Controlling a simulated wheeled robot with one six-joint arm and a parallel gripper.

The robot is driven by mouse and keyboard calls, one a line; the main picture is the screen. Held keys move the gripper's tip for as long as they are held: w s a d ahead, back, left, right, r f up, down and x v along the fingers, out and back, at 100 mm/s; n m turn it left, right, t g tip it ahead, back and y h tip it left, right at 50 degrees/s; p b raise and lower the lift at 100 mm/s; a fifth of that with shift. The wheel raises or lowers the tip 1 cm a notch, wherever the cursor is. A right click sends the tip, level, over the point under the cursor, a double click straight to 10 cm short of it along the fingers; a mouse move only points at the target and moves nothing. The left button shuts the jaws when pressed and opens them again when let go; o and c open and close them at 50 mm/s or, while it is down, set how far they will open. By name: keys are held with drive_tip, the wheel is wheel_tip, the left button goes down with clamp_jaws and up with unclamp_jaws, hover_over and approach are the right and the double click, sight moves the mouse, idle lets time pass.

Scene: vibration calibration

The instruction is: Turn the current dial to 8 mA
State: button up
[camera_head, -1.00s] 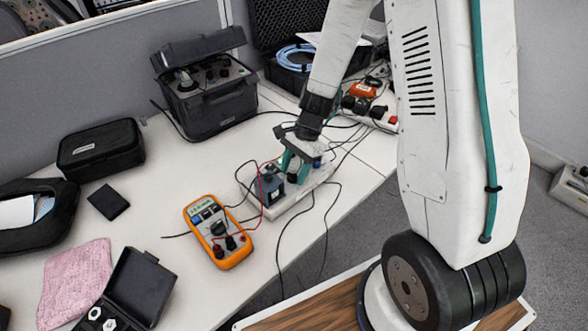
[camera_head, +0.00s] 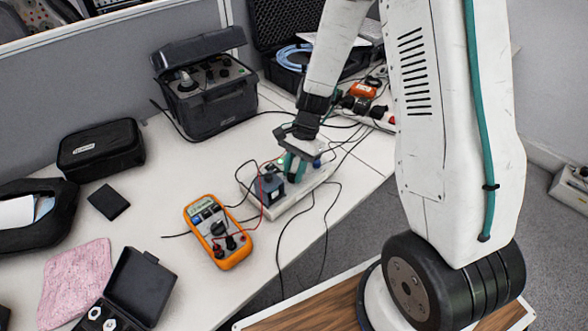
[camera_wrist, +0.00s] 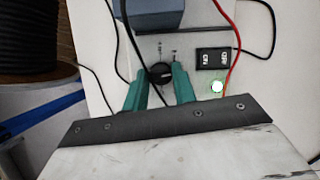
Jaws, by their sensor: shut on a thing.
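My gripper (camera_wrist: 160,88) is shut on a small black dial (camera_wrist: 160,72) in the wrist view, with one teal finger on each side of it. The dial sits on a white panel (camera_wrist: 205,115), and its pointer and scale are too small to read. In the head view, my gripper (camera_head: 292,168) reaches down onto the white calibration box (camera_head: 310,188), and the fingers hide the dial. An orange multimeter (camera_head: 216,230) lies to the left of the box, with its reading too small to make out.
A black rocker switch (camera_wrist: 212,59) and a lit green lamp (camera_wrist: 217,86) sit right of the dial. A grey-blue block (camera_wrist: 154,14) stands beyond it. Red and black leads cross nearby. A black case (camera_head: 208,92) stands behind on the white table (camera_head: 160,205).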

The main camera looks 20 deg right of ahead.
drive_tip(key=n+g+h, duration=0.1)
drive_tip(key=n, duration=0.3)
drive_tip(key=shift+w+a, duration=0.1)
drive_tip(key=shift+n+g+h, duration=0.4)
drive_tip(key=shift+n+g, duration=0.1)
drive_tip(key=shift+n, duration=1)
drive_tip(key=o, duration=1)
drive_tip(key=v, duration=0.8)
drive_tip(key=shift+a, duration=0.1)
drive_tip(key=shift+n, duration=0.3)
